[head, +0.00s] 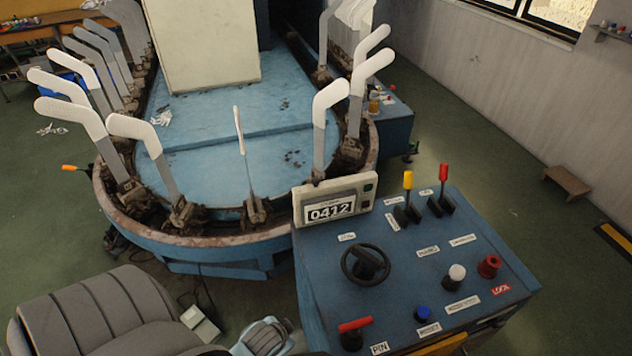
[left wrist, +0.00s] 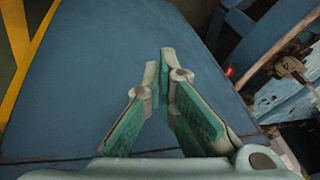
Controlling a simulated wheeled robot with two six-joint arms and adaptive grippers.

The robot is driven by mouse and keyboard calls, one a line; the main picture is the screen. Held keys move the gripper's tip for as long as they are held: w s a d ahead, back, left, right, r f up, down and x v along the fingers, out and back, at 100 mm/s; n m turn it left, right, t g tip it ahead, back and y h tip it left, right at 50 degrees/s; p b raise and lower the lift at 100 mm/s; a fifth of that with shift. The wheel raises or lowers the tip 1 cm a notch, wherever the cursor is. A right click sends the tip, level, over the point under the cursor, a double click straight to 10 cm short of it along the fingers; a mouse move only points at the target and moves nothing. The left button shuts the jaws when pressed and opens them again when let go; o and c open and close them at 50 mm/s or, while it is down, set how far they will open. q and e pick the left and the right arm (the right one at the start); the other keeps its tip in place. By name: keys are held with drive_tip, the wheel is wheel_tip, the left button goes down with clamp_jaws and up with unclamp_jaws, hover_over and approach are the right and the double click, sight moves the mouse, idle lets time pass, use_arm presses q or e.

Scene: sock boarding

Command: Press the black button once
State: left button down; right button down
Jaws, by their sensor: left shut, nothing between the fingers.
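The blue control console (head: 315,290) carries a counter box (head: 333,196) reading 0412. On the box's right end are two small dark controls, an upper one (head: 368,187) that looks greenish and a lower one (head: 366,205) that looks black; they are too small to tell for certain. My left gripper (left wrist: 163,65), seen in the left wrist view, has its green-padded fingers together at the tips with nothing between them. A blue surface (left wrist: 75,90) lies beyond the fingers, and I see no button there. My right gripper is not in view.
The console top also holds a black handwheel (head: 367,264), a yellow lever (head: 408,181), a red lever (head: 443,173), a white knob (head: 456,273), a red knob (head: 489,266), a blue button (head: 422,313) and a red handle (head: 354,325). Sock forms (head: 330,96) ring the machine behind.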

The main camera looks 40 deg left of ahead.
use_arm(q)
drive_tip(key=w+a+r+m+t+y, duration=0.1)
drive_tip(key=w+a+r+m+t, duration=0.2)
drive_tip(key=w+r+m+t, duration=0.5)
drive_tip(key=w+a+r+m+t+y, duration=0.2)
drive_tip(key=w+a+r+m, duration=0.15)
drive_tip(key=w+r, duration=0.95)
drive_tip(key=w+d+r+m+t+h, duration=0.1)
drive_tip(key=w+d+r+m+h, duration=0.2)
drive_tip(key=r+m+h, duration=0.5)
drive_tip(key=w+d+r+m+t+h, duration=0.1)
drive_tip(key=w+d+r+m, duration=0.25)
drive_tip(key=m, duration=0.95)
drive_tip(key=w+d+r+m+t+h, duration=0.1)
drive_tip(key=w+d+r+m+h, duration=0.1)
drive_tip(key=d+r+m+h, duration=0.45)
drive_tip(key=a+f+m+g+y, duration=0.2)
drive_tip(key=a+m+g+y, duration=0.6)
drive_tip(key=a+m, duration=1.2)
drive_tip(key=a+y, duration=0.1)
drive_tip(key=y, duration=0.2)
drive_tip(key=shift+w+f+y, duration=0.2)
drive_tip(key=shift+y, duration=0.15)
